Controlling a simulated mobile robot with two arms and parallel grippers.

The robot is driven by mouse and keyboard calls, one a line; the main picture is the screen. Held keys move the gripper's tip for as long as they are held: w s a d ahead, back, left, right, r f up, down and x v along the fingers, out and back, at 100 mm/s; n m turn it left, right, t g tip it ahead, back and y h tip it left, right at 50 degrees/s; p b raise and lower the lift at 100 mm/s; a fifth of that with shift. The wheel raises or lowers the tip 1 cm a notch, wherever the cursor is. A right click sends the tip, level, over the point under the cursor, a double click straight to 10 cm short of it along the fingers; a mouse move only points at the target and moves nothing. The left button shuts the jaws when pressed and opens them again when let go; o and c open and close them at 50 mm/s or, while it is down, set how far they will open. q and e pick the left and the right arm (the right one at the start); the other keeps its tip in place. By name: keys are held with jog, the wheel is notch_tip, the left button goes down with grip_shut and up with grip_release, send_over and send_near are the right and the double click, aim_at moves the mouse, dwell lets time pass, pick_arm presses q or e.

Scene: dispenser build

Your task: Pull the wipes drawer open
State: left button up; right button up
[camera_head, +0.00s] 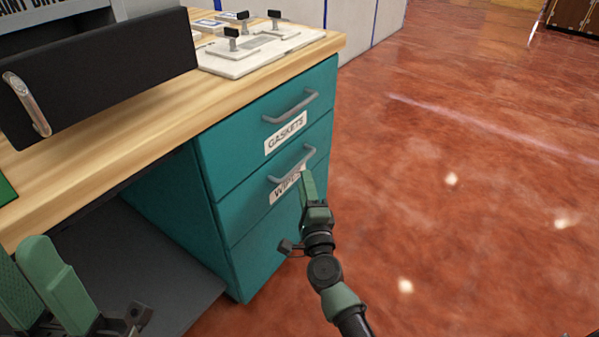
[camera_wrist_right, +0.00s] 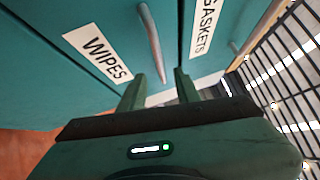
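The wipes drawer (camera_head: 243,208) is the teal middle front of the desk's drawer unit, and it looks shut and flush. Its grey bar handle (camera_head: 292,168) sits above the white WIPES label (camera_head: 281,190), which my right gripper partly covers. In the right wrist view, the handle (camera_wrist_right: 151,40) runs down toward the gap between the fingers, and the WIPES label (camera_wrist_right: 97,51) is left of it. My right gripper (camera_wrist_right: 160,85) is open and empty, close in front of the handle; contact is not clear. My left gripper (camera_head: 35,275) is at the lower left, fingers apart and empty.
The gaskets drawer (camera_head: 235,135) above also looks shut, with its own handle (camera_head: 291,107). The wooden desktop (camera_head: 130,120) carries a black panel (camera_head: 110,70) and a white board (camera_head: 255,50) with black knobs. The red floor (camera_head: 450,200) to the right is clear.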

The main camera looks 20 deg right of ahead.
aim_at(300, 165)
jog(key=w, duration=0.4)
jog(key=w+d+r+b, duration=0.1)
jog(key=w, duration=0.2)
jog(key=shift+w, duration=0.1)
grip_shut()
dwell(1.3)
